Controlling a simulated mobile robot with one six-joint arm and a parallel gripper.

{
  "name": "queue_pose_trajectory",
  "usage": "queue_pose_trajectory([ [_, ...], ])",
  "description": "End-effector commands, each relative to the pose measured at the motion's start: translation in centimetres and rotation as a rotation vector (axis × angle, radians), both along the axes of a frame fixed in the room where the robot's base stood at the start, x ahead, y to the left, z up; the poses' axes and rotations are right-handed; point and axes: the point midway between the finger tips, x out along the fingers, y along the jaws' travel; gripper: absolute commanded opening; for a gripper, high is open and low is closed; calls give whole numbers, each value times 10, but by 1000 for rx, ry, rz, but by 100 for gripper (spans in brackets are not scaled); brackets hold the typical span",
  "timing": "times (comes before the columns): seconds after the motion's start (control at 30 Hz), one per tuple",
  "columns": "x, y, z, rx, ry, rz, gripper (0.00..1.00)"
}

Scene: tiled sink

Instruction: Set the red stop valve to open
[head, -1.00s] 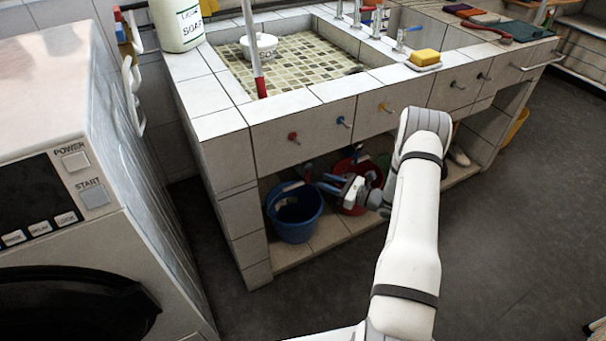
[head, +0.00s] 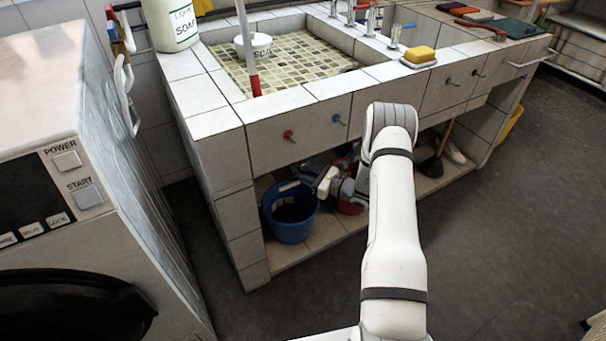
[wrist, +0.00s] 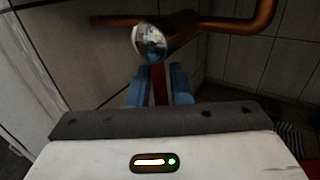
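In the wrist view the red handle (wrist: 159,88) of the stop valve points toward me, below a round chrome valve body (wrist: 150,41) on a copper pipe (wrist: 205,24). My gripper (wrist: 158,97) has its two blue fingers apart, one on each side of the red handle. The fingers look open around it; whether either touches it is hard to see. In the head view my wrist (head: 328,183) is under the sink counter, in front of the lower shelf. The valve and my fingertips cannot be made out there.
A blue bucket (head: 290,212) stands on the shelf left of my wrist, with a red bucket (head: 347,206) mostly behind it. A washing machine (head: 60,200) stands at left.

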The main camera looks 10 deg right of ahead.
Motion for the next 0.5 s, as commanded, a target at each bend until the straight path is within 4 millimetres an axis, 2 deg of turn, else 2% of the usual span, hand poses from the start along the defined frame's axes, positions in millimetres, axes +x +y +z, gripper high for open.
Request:
queue_pose_trajectory([
  [0.03,0,0,0,0,0,0,15],
  [0.2,0,0,0,0,0,1,1],
  [0.5,0,1,0,0,0,1,0],
])
